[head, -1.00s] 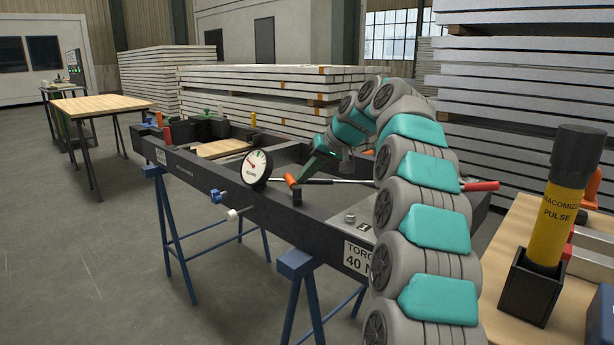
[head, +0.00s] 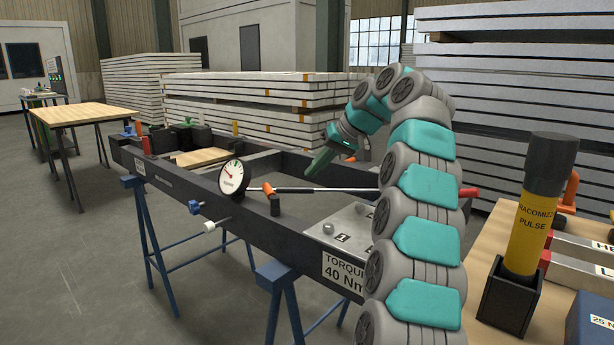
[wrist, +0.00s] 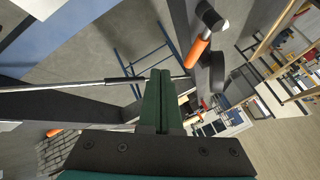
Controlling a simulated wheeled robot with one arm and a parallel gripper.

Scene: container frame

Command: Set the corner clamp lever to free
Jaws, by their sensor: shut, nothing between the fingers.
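The clamp lever (head: 268,188) has a short orange handle on a black post, on the near rail of the dark frame. The wrist view shows its orange handle (wrist: 197,52) just right of the fingertips, with a gap between. My gripper (head: 311,175) is above the frame, to the right of the lever and apart from it. Its green fingers (wrist: 160,73) are shut together with nothing between them. I cannot read any lever position marks.
A round gauge (head: 233,178) stands left of the lever. A long rod (head: 320,190) crosses the frame below my gripper. A plate with numbered marks (head: 345,228) is nearer. A bench at right holds a yellow tool (head: 532,215) in a black holder.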

